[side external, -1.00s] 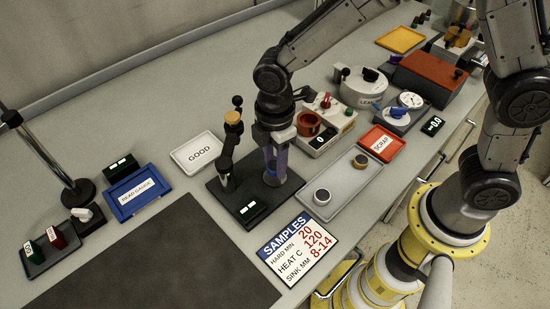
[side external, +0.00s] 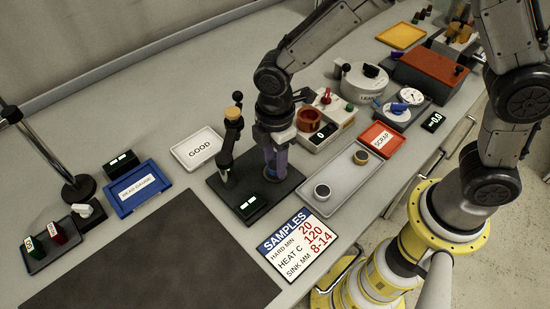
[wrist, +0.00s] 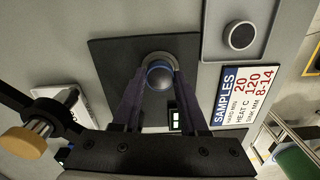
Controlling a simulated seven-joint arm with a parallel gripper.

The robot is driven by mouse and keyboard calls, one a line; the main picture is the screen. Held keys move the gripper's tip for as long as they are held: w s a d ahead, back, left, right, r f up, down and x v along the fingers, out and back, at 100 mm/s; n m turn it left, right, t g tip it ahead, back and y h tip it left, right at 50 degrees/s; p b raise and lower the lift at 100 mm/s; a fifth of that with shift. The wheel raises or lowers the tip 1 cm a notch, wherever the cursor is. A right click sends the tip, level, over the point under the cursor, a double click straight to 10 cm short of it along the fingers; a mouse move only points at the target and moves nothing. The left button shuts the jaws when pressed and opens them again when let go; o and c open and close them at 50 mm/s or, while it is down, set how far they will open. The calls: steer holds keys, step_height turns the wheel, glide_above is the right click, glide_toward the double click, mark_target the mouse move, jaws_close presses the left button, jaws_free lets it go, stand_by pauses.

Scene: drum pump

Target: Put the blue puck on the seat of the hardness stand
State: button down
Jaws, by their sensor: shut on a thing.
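My gripper (wrist: 159,84) is shut on the blue puck (wrist: 159,76), which shows between the fingertips in the wrist view. The hardness stand has a dark base plate (side external: 222,187), with a grey round seat (wrist: 160,55) right at the puck. The puck overlaps the seat in the wrist view; whether it touches is not clear. In the side view my gripper (side external: 275,172) points down over the right part of the base, and the fingers mostly hide the puck and seat.
The stand's upright lever (side external: 230,150) with an orange-brown top is left of my gripper. A lit display (side external: 248,205) sits at the base's front. A grey tray (side external: 340,186) holds two round samples to the right. GOOD (side external: 198,149) and SCRAP (side external: 381,139) trays are nearby.

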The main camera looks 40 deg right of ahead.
mark_target(275, 165)
steer(key=shift+f, duration=0.55)
stand_by(0.9)
steer(key=shift+c, duration=0.2)
jaws_free()
stand_by(0.4)
steer(key=shift+r, duration=0.1)
steer(key=shift+r, duration=3.95)
